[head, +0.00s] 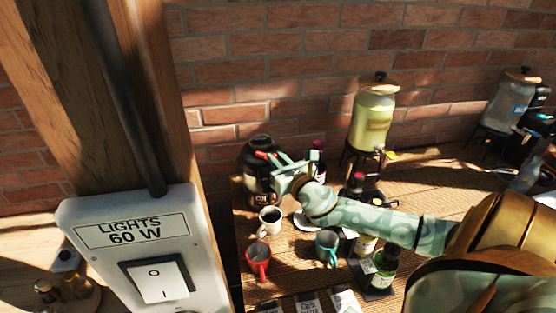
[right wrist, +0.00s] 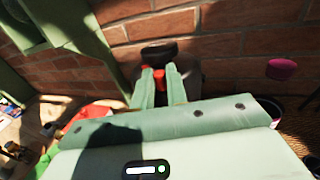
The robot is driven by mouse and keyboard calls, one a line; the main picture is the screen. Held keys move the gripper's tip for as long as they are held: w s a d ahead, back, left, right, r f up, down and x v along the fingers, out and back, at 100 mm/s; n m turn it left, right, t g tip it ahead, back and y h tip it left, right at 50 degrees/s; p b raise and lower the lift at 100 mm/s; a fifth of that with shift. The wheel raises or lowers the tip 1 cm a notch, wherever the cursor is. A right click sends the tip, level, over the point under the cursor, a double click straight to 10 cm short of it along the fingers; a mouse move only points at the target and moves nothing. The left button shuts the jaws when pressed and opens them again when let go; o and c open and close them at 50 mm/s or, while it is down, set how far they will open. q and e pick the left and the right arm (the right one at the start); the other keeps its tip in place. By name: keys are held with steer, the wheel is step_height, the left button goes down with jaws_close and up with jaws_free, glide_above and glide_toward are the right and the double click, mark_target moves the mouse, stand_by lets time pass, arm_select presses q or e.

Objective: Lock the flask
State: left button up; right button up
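The dark flask (head: 256,182), with a black lid and a pale printed label, stands upright on the wooden table by the brick wall. My right gripper (head: 280,163) reaches in from the right at the height of its upper part. In the right wrist view the flask (right wrist: 190,74) is behind my two green fingers, partly hidden by them. A small red part (right wrist: 159,78) shows between the fingertips. The fingers have a narrow gap; whether they grip the red part or only stand around it I cannot tell. My left gripper is not in view.
Near the flask stand a white mug (head: 269,221), a red mug (head: 258,262) and a teal mug (head: 327,246). A green bottle (head: 384,270) is under my right arm. A yellow drink dispenser (head: 372,122) stands behind. A light-switch box (head: 140,245) on a post fills the left foreground.

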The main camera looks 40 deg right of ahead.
mark_target(265, 175)
jaws_close()
steer(key=m+h+p, duration=0.1)
steer(key=h+p, duration=0.1)
steer(key=a+m+g+h+p, duration=0.1)
steer(key=m+h+p, duration=0.1)
steer(key=shift+a+r, duration=0.2)
steer(key=shift+a+m+g+h, duration=0.2)
steer(key=shift+m+g+h, duration=0.2)
steer(key=shift+h, duration=0.3)
steer(key=m+g+h, duration=0.1)
steer(key=a+m+g+h+p, duration=0.1)
steer(key=h, duration=0.1)
steer(key=shift+w+f, duration=0.2)
steer(key=shift+w+a+m+g+h+b, duration=0.15)
steer(key=shift+a+m+g+h+b, duration=0.1)
steer(key=shift+m+g+h, duration=0.55)
steer(key=shift+w+a+m+g+h+b, duration=0.15)
steer(key=shift+a+m+g+h+b, duration=0.1)
steer(key=shift+m+g+h, duration=0.55)
steer(key=shift+g, duration=0.3)
